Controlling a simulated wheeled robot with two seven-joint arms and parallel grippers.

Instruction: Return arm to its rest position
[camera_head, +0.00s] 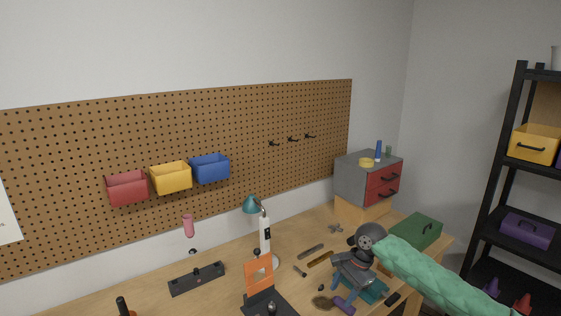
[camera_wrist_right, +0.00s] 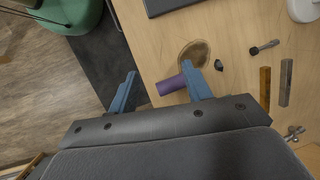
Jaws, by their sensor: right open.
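My right arm, in a green sleeve, comes in from the right in the head view. Its gripper (camera_head: 352,292) points down over the front right part of the workbench (camera_head: 222,288). In the right wrist view the gripper's two blue fingers (camera_wrist_right: 160,70) stand wide apart with nothing held between them. A purple cylinder (camera_wrist_right: 170,85) lies on the bench close by the right-hand finger; it also shows in the head view (camera_head: 343,305). I cannot tell the gripper's exact height above the bench. My left arm and gripper are not in view.
A green toolbox (camera_head: 418,232) and a grey cabinet with red drawers (camera_head: 383,183) stand behind the arm. An orange stand (camera_head: 259,272) and a lamp (camera_head: 265,235) are to the left. A black shelf (camera_head: 490,215) is at right. The bench edge runs beneath the gripper.

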